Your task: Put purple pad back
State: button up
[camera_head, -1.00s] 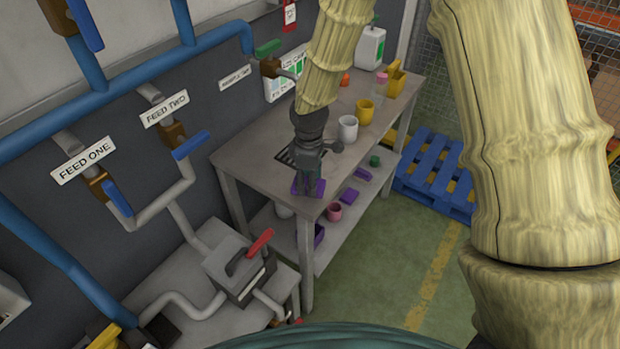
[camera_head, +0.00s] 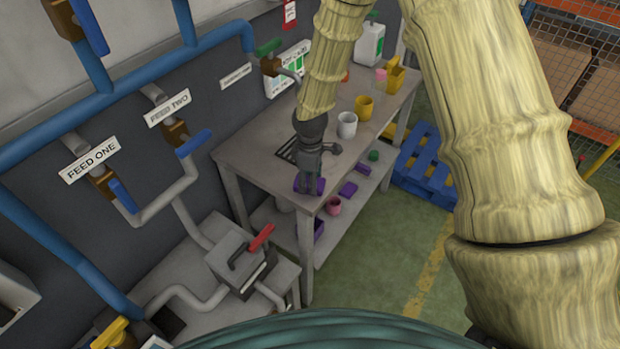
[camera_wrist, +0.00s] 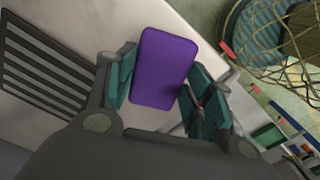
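The purple pad (camera_wrist: 163,67) is a flat rounded block. In the wrist view it lies between the two fingers of my gripper (camera_wrist: 160,88), its long sides close to both fingers. In the head view my gripper (camera_head: 310,186) points down at the near end of the grey workbench top (camera_head: 258,150), with the purple pad (camera_head: 318,186) low around its fingertips. The fingers stand about the pad's width apart. I cannot tell whether they press on it, or whether the pad rests on the bench.
A dark slotted grille (camera_wrist: 45,68) is set in the bench beside the pad. A white mug (camera_head: 347,125), a yellow mug (camera_head: 364,107) and a white jug (camera_head: 369,44) stand farther back.

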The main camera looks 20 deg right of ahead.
jog(key=o, duration=0.4)
jog(key=shift+f, duration=0.15)
jog(key=shift+c, duration=0.2)
notch_tip(320, 180, up, 12)
jog(key=b, duration=0.4)
dwell(0.4)
